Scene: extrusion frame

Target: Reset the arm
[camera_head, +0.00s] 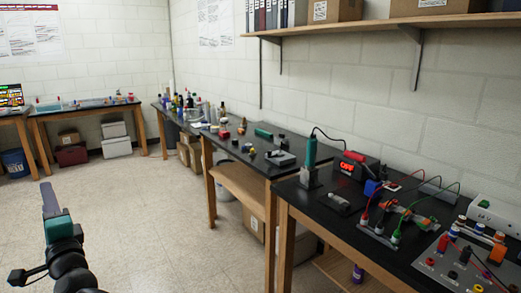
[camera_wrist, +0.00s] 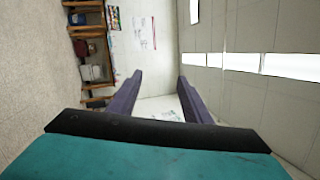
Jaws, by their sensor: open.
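My gripper shows at the lower left of the head view (camera_head: 48,198), raised over the open floor and clear of the benches. In the wrist view my gripper's two purple fingers (camera_wrist: 158,92) stand apart with nothing between them. Beyond them lie the far white wall, the floor and the ceiling lights, turned on their side. My arm (camera_head: 72,265) runs up from the bottom edge of the head view.
A black bench (camera_head: 345,222) along the right holds a soldering station (camera_head: 355,167), clip leads and a grey panel. More benches continue to the back corner. A wall shelf (camera_head: 380,24) hangs above. The tiled floor (camera_head: 150,225) at left is clear.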

